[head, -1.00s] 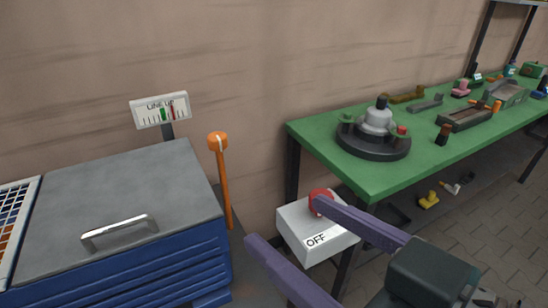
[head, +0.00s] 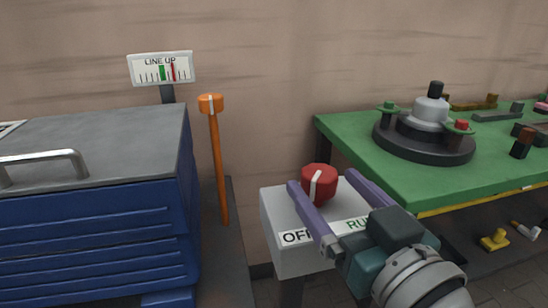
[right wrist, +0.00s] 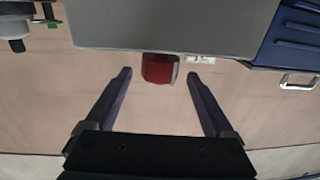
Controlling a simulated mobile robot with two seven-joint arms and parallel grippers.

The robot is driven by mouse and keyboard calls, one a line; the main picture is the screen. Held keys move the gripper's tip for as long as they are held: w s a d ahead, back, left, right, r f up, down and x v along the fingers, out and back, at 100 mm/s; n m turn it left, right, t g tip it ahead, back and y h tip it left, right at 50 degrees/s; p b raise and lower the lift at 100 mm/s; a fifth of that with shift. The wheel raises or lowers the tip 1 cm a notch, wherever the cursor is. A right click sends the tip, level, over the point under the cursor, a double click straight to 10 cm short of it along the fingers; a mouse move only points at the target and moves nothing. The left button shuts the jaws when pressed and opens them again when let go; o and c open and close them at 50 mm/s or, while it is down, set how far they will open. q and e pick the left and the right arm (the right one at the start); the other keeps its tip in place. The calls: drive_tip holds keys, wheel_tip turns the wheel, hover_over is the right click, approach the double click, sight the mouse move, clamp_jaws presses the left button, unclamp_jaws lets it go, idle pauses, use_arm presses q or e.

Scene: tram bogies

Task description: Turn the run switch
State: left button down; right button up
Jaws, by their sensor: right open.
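The run switch is a red round knob (head: 318,184) with a white stripe, on top of a light grey box (head: 285,250). The box carries an OFF label (head: 296,237) on its left and a partly covered RUN label (head: 358,225) on its right. The stripe points toward the front, slightly left. My right gripper (head: 322,184) is open, its two purple fingers on either side of the knob. In the right wrist view the knob (right wrist: 158,69) sits between the fingertips, with gaps on both sides. My left gripper is out of view.
A blue cabinet (head: 90,225) with a grey top stands at the left. An orange lever (head: 217,160) rises beside it, with a LINE UP gauge (head: 161,69) behind. A green table (head: 400,180) with a grey-and-black round fixture (head: 425,130) is close on the right.

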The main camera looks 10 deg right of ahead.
sight(328, 187)
drive_tip(key=shift+w+a, duration=0.15)
drive_tip(key=shift+w, duration=1.55)
drive_tip(key=shift+b, duration=0.3)
drive_tip(key=c, duration=1.4)
